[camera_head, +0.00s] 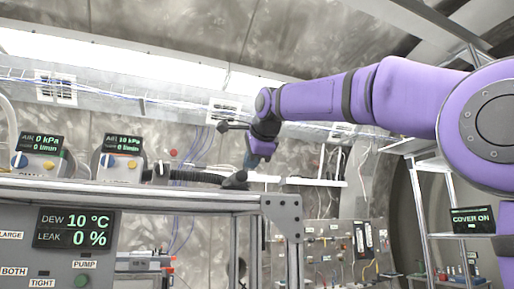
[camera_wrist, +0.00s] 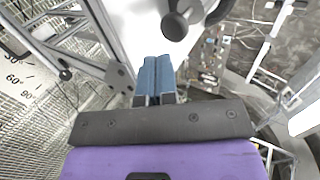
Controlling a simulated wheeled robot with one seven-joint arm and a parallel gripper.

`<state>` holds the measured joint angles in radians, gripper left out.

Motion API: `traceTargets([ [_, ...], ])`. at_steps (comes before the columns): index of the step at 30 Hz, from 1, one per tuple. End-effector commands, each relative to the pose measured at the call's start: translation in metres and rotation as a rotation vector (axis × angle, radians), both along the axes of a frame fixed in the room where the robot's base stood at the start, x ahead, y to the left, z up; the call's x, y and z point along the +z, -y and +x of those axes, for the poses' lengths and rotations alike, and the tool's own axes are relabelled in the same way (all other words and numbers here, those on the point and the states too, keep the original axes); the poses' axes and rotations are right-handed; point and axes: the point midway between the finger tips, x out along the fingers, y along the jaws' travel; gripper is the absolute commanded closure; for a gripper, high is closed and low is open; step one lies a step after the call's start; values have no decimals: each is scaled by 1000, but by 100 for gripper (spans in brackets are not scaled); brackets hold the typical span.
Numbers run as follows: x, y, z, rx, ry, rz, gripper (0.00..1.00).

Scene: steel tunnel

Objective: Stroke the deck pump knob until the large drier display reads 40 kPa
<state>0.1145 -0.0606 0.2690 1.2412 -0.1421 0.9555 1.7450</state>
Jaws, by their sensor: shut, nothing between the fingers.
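My gripper (camera_head: 250,161) is above the far side of the deck in the head view, with its blue fingers pointing down. In the wrist view my gripper (camera_wrist: 156,62) has its two fingers shut together and empty. A dark round knob (camera_wrist: 176,27), which looks like the pump knob, stands over a white surface just beyond the fingertips; a small gap shows between them. Two display boxes stand at the left of the head view. The left display (camera_head: 43,142) reads 0 kPa, and the right display (camera_head: 123,142) reads 10 kPa. I cannot tell which is the large drier's.
A dark hose (camera_head: 195,175) runs along the deck below my gripper. A front panel (camera_head: 74,228) reads DEW 10 °C and LEAK 0 %. A frame post (camera_head: 283,215) stands in front. Shelving (camera_head: 440,220) with a COVER ON screen (camera_head: 472,220) is at right.

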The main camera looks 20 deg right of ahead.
Motion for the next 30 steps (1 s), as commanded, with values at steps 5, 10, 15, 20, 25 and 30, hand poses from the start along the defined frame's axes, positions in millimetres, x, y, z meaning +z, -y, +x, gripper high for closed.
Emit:
traceTargets([
  [5, -7, 0, 27, 0, 0, 0, 100],
  [10, -8, 0, 43, -1, 0, 1, 100],
  [15, -8, 0, 49, -1, 0, -1, 100],
  [20, -8, 0, 50, -1, 1, -1, 100],
  [25, -8, 0, 50, -1, 0, -1, 100],
  [30, -8, 0, 65, 0, -1, 1, 100],
])
